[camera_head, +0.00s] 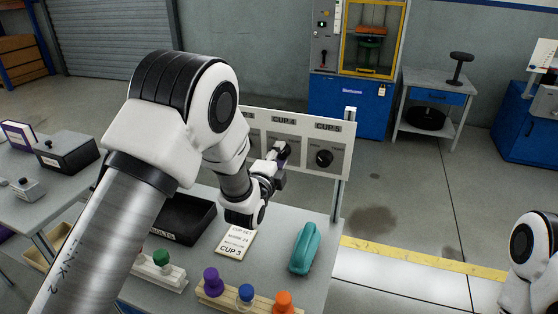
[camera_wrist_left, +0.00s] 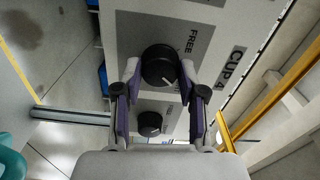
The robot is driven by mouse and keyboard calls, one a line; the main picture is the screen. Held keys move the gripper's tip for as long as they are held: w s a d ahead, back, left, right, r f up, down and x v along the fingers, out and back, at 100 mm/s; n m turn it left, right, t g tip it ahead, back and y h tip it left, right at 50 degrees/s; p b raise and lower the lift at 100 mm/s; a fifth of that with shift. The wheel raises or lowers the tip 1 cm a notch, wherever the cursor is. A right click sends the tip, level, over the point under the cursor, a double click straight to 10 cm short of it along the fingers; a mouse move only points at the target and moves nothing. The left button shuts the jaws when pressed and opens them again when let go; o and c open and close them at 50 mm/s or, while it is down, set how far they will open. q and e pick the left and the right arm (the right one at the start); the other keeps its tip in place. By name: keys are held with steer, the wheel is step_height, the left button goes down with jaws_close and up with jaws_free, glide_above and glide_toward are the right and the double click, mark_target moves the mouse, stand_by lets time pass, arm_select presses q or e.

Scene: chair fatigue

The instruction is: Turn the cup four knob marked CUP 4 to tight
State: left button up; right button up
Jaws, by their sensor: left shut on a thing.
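The CUP 4 knob (camera_wrist_left: 160,66) is a round black dial on a grey plate, beside the words FREE and CUP 4 in the left wrist view. A short pale mark shows on its face near the lower edge. My left gripper (camera_wrist_left: 161,78) is shut on this knob, with one finger on each side. In the head view my left gripper (camera_head: 281,153) is at the panel (camera_head: 345,132) under the CUP 4 label (camera_head: 284,121), and it hides most of that knob. The word for tight is not readable. My right gripper is out of view.
The CUP 5 knob (camera_head: 324,158) is just right of my gripper. On the table below lie a teal object (camera_head: 305,248), a CUP SET card (camera_head: 236,242), a black tray (camera_head: 187,218) and colored knobs in racks (camera_head: 240,296). Floor right of the table is clear.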

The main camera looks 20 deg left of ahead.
arm_select(q)
steer(key=shift+m, duration=0.5)
steer(key=shift+r, duration=0.1)
steer(key=o, duration=1.1)
steer(key=shift+w, duration=0.1)
steer(key=shift+o, duration=0.2)
steer(key=s, duration=1.2)
steer(key=shift+a, duration=0.2)
